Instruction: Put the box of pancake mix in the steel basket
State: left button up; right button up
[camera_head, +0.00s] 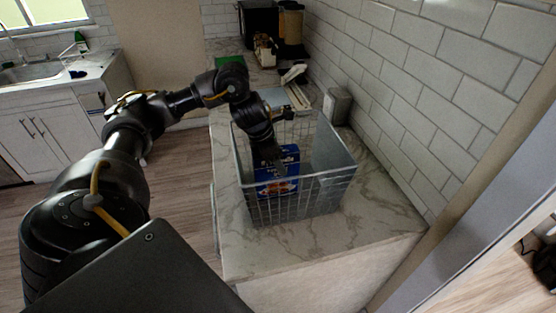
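The box of pancake mix (283,182) is blue with a food picture low on its front. It is inside the steel basket (325,189), at the left part, seen partly through the wire front wall. The basket stands on the marble counter. My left gripper (268,158) reaches down into the basket from above, at the top left of the box. Its fingers are dark and small, and I cannot tell whether they grip the box or only touch it. Whether the box rests on the basket floor is hard to see. My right gripper is not in view.
The marble counter (245,245) is bare in front of the basket. A grey canister (337,106) stands behind the basket by the tiled wall. Papers, a green item (229,62) and a coffee machine (290,24) are farther back. A sink cabinet (50,132) is at left.

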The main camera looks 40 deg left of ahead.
pick_arm(q)
jog(key=shift+o, duration=1)
jog(key=p+v, duration=0.2)
jog(key=v, duration=0.9)
jog(key=shift+r, duration=0.1)
jog(key=shift+s+a+r+p, duration=0.2)
jog(key=shift+r+p, duration=0.2)
